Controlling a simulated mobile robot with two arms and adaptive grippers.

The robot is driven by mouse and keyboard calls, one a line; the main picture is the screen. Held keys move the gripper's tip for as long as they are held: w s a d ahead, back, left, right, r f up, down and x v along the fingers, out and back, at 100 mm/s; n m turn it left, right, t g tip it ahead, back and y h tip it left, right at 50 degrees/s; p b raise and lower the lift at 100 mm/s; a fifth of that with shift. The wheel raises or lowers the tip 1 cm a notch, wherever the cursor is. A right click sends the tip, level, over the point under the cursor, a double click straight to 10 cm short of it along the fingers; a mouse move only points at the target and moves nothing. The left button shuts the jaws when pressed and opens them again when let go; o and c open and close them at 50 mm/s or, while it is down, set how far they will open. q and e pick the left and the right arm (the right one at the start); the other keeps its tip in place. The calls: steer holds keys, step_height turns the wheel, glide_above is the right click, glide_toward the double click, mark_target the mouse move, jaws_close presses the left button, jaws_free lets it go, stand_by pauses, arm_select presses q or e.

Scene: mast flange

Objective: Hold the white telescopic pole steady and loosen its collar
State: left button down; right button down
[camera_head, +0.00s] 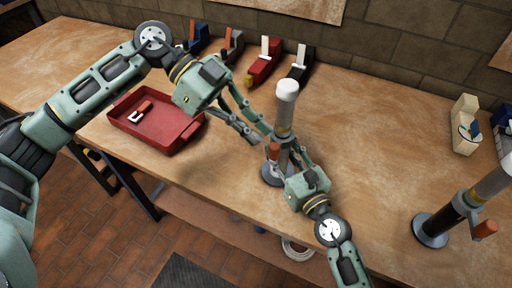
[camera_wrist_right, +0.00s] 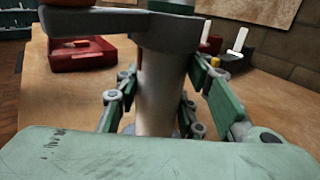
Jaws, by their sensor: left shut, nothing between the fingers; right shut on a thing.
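The telescopic pole (camera_head: 284,112) stands upright near the table's front edge, with a white cap, a grey body and a round dark base. Its collar shows in the right wrist view (camera_wrist_right: 172,32), with a grey lever (camera_wrist_right: 90,20) reaching left. The lever's orange end (camera_head: 274,151) shows in the head view. My right gripper (camera_head: 286,160) is shut on the pole below the collar; its fingers lie on either side of the shaft (camera_wrist_right: 160,95). My left gripper (camera_head: 263,137) is shut and empty, its fingertips just left of the pole near the collar. Any contact there is unclear.
A second pole (camera_head: 464,208) with an orange-ended lever stands at the right. Several coloured tools (camera_head: 264,62) line the back by the wall. The table between the two poles is clear.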

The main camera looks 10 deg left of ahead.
mark_target(270, 153)
arm_select(q)
steer(key=s+a+f+n+t+h, duration=0.1)
steer(key=a+f+n+t+h, duration=0.25)
steer(key=a, duration=0.35)
steer(key=s+a+f+n+t+h, duration=0.1)
steer(key=a+f+n+t+h, duration=0.25)
steer(key=a, duration=0.25)
steer(key=w+d, duration=0.3)
steer(key=d, duration=1)
steer(key=shift+d+m, duration=0.3)
steer(key=shift+m, duration=0.1)
steer(key=shift+s+d, duration=0.3)
steer(key=shift+d, duration=0.15)
steer(key=shift+s+d, duration=0.15)
steer(key=shift+d, duration=0.15)
steer(key=w+d+n+t, duration=0.1)
steer(key=d+t, duration=0.1)
steer(key=d, duration=0.9)
steer(key=shift+w+t, duration=0.3)
steer(key=shift+w, duration=0.1)
